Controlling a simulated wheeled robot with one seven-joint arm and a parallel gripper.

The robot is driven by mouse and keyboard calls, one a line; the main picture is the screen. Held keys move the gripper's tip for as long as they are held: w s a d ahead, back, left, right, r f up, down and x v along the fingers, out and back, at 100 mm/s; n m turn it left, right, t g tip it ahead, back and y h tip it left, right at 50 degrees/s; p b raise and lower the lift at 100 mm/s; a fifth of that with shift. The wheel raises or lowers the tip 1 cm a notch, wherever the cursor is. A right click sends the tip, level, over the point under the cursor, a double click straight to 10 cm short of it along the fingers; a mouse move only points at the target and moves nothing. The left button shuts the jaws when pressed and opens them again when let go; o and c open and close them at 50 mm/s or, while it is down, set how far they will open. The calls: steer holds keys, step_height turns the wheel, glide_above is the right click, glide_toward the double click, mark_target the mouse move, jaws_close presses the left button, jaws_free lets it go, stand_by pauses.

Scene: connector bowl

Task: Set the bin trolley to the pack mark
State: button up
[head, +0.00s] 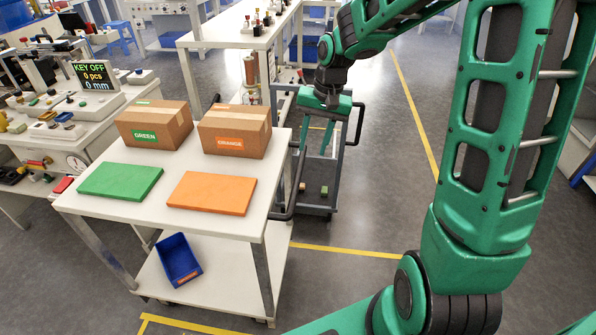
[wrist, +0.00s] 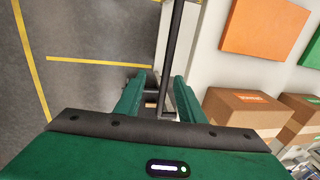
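A grey-framed trolley (head: 318,208), which I take for the bin trolley, stands beside the right edge of the white table (head: 75,200). Its low deck carries small green and brown pieces. A black bar (head: 296,190) runs along the table's right edge; I cannot tell which of the two it belongs to. My gripper (head: 328,150) is over the trolley, pointing down. In the wrist view its fingers (wrist: 158,85) are apart, with a dark bar (wrist: 175,40) running between them and gaps showing beside it. Yellow floor lines (head: 345,251) show; which is the pack mark is unclear.
The table carries a GREEN box (head: 153,124), an ORANGE box (head: 234,131), a green panel (head: 120,182) and an orange panel (head: 211,192). A blue bin (head: 178,260) is on its lower shelf. Grey floor (head: 385,185) right of the trolley is clear. Cluttered benches stand left and behind.

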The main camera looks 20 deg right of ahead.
mark_target(299, 174)
steer(key=a+f, duration=0.1)
steer(key=f, duration=0.2)
steer(key=w+a+f, duration=0.1)
steer(key=f, duration=0.3)
steer(key=w+a+f, duration=0.1)
steer(key=f, duration=0.3)
steer(key=shift+w+f, duration=0.1)
steer(key=shift+w, duration=0.1)
steer(key=shift+c, duration=0.6)
jaws_close()
